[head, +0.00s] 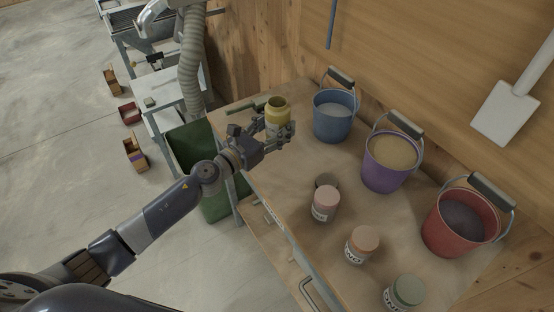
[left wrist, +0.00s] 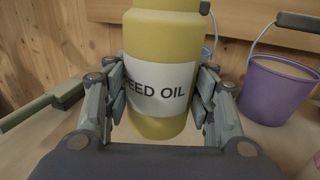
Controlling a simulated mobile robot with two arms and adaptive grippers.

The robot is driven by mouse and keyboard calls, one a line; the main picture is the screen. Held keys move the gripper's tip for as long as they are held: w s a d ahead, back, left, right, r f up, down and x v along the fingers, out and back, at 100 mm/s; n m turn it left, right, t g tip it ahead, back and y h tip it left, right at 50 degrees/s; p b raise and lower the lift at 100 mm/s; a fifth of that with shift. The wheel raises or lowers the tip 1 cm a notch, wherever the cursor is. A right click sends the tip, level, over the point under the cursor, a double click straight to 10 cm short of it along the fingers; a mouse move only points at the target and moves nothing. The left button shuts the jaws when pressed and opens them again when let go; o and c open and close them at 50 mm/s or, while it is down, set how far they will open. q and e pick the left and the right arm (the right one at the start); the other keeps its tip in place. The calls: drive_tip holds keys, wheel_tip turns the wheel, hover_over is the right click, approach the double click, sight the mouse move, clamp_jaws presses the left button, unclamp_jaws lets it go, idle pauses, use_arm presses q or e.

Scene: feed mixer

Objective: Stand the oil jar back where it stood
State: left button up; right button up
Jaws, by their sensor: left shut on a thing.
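The oil jar (head: 278,108) is yellow with an open-looking round top, at the far left end of the wooden bench in the head view. In the left wrist view the jar (left wrist: 162,45) is upright, and its white label reads "EED OIL", the first letter hidden. My left gripper (head: 276,132) is shut on the jar, one finger on each side at label height; the fingers also show in the left wrist view (left wrist: 161,100). I cannot tell whether the jar's base touches the bench. My right gripper is not in view.
On the bench (head: 285,185) stand a blue bucket (head: 334,122), a purple bucket (head: 388,165) and a red bucket (head: 455,235). Nearer are a pink-lidded jar (head: 325,204), an orange-lidded jar (head: 362,244) and a green-lidded jar (head: 405,291). A green-handled tool (left wrist: 45,103) lies left of the oil jar.

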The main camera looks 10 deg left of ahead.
use_arm(q)
wheel_tip(320, 180, down, 5)
drive_tip(key=b, duration=0.2)
drive_tip(key=shift+b, duration=0.35)
drive_tip(key=shift+f+b, duration=0.8)
drive_tip(key=shift+f, duration=1.6)
drive_tip(key=shift+f, duration=0.15)
drive_tip(key=o, duration=1.2)
drive_tip(key=shift+o, duration=0.2)
